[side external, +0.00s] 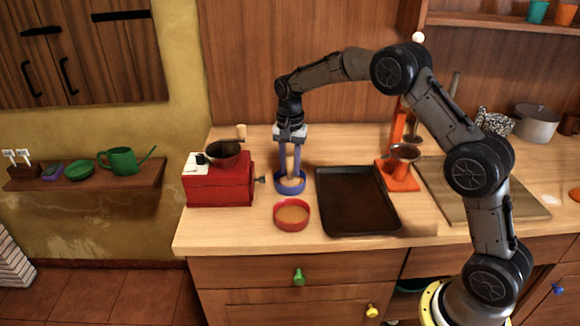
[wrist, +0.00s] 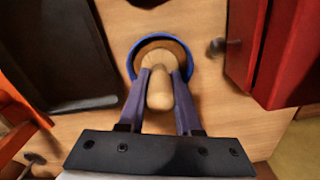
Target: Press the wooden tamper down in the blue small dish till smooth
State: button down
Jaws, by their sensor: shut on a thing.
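The small blue dish (side external: 277,189) stands on the wooden counter, between the red grinder and the black tray. It also shows in the wrist view (wrist: 131,60), with brown contents partly covered by the tamper. The wooden tamper (wrist: 160,90) has a pale rounded handle and a wider round base inside the dish; it looks upright in the side view (side external: 290,177). My gripper (side external: 290,158) points down over the dish, its purple fingers shut on the tamper. In the wrist view my gripper (wrist: 160,82) has one finger on each side of the handle. Whether the contents are smooth is hidden.
A red dish (side external: 292,228) with brown contents stands in front of the blue dish. The red grinder (side external: 218,184) with a side knob is at left. The black tray (side external: 355,230) lies close at right, and an orange stand (side external: 397,180) is beyond it.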

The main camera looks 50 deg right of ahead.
aim_at(290, 154)
jog(key=shift+r, duration=0.7)
jog(key=shift+r, duration=1.9)
